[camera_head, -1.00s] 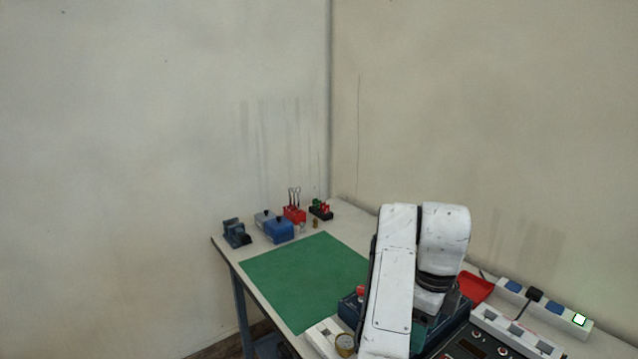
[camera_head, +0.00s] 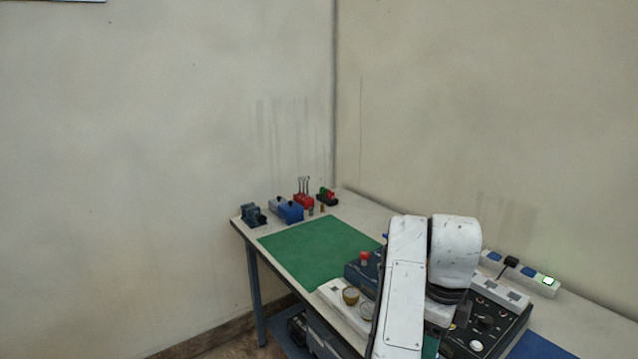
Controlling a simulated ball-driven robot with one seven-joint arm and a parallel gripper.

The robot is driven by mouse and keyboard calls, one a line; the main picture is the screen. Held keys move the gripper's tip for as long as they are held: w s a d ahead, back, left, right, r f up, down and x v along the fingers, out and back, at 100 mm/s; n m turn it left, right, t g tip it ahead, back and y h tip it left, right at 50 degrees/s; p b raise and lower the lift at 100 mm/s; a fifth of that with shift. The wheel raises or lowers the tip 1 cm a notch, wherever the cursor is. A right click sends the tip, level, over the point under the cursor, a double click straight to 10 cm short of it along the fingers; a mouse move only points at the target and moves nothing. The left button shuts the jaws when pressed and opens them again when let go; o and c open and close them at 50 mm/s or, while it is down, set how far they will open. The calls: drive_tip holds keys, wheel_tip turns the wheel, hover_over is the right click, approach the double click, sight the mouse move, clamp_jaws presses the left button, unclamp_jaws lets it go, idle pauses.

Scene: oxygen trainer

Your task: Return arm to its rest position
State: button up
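My white arm (camera_head: 405,285) rises from the bottom of the head view and bends over at the elbow, in front of the right part of the workbench (camera_head: 375,212). My gripper is not in view; the lower part of the arm is hidden behind the arm itself or cut off by the frame. A dark box with a red button (camera_head: 365,258) stands just left of the arm. A white panel with round gauges (camera_head: 350,295) lies in front of it, partly hidden by the arm.
A green mat (camera_head: 318,250) covers the bench's left part and is clear. A blue box (camera_head: 290,211), red tool holder (camera_head: 304,202) and vise (camera_head: 253,215) line the back. A black control panel (camera_head: 485,325) and power strip (camera_head: 520,268) are right of the arm. Walls close the corner.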

drive_tip(key=s+d+f+n+h, duration=0.1)
drive_tip(key=s+d+f+n, duration=0.2)
drive_tip(key=s+d+f, duration=0.1)
drive_tip(key=s+d+f+n, duration=0.4)
drive_tip(key=s+f, duration=0.1)
drive_tip(key=s, duration=0.1)
drive_tip(key=s+d+f+n+t+h, duration=0.1)
drive_tip(key=s+d+f+n, duration=0.3)
drive_tip(key=s+d+f, duration=0.1)
drive_tip(key=shift+s+f+h, duration=0.3)
drive_tip(key=shift+s+f, duration=0.05)
drive_tip(key=shift+s, duration=0.15)
drive_tip(key=s+a+f+n+y, duration=0.1)
drive_tip(key=s+a+f+n, duration=0.2)
drive_tip(key=s+n, duration=0.4)
drive_tip(key=s+a+f+n+y, duration=0.1)
drive_tip(key=s+a+f+n, duration=0.2)
drive_tip(key=s, duration=1.2)
drive_tip(key=a+n, duration=0.1)
drive_tip(key=n, duration=0.2)
drive_tip(key=shift+n+y, duration=0.3)
drive_tip(key=shift+n, duration=0.1)
